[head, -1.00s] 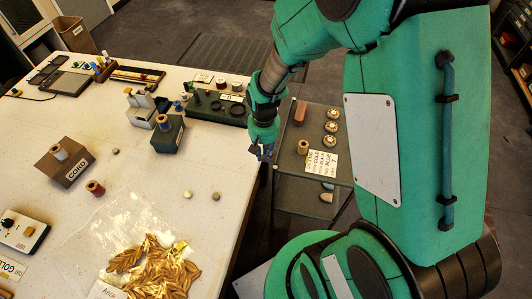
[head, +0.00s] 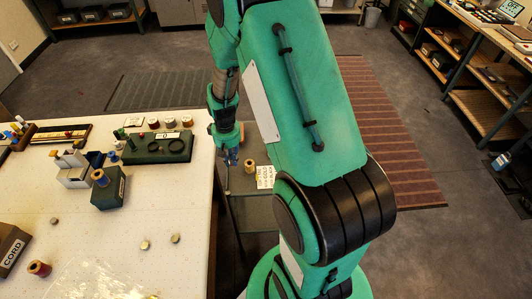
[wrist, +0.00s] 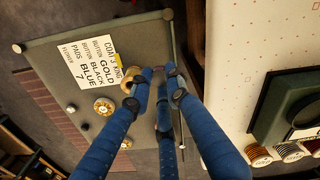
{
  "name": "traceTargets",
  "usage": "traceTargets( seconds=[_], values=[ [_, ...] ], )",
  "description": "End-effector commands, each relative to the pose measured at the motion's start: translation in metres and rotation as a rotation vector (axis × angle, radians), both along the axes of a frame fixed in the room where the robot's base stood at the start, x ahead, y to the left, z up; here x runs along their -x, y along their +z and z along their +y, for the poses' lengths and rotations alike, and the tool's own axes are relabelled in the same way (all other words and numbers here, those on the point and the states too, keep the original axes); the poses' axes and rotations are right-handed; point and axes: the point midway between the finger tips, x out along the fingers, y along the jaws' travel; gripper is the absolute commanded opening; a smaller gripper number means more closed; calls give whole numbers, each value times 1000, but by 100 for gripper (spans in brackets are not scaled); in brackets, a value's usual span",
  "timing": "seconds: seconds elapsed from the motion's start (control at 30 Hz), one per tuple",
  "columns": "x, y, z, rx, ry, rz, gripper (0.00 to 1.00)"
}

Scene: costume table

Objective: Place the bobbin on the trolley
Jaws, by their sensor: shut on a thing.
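My gripper (head: 229,158) has its blue fingers drawn together near the table-side edge of the trolley (head: 262,131), to the left of a gold spool (head: 250,165) standing on it. In the wrist view, the fingertips (wrist: 163,78) close on a small reddish-brown thing (wrist: 171,68), mostly hidden by the fingers. It appears to be the bobbin, but its shape cannot be made out. The trolley (wrist: 60,52) lies below and left of the fingers. The gold spool (wrist: 130,77) shows just left of the fingertips. Whether the held thing touches the trolley cannot be told.
The trolley bears a written card (wrist: 82,68) and round gold-rimmed pieces (wrist: 103,106). The white table (head: 175,205) stands close on the left, with a green box (head: 108,190) and a dark green tray (head: 157,148). The trolley's left corner (wrist: 30,46) is bare.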

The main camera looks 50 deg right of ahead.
Motion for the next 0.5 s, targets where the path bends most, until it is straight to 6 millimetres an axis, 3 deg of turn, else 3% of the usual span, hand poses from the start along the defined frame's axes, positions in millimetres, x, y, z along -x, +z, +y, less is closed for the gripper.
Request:
traceTargets(
  seconds=[0.3, 0.5],
  values=[
    [-7, -30, -93, -1, -37, 1, 6],
    [-4, -49, -143, -1, -51, 2, 6]
  ],
)
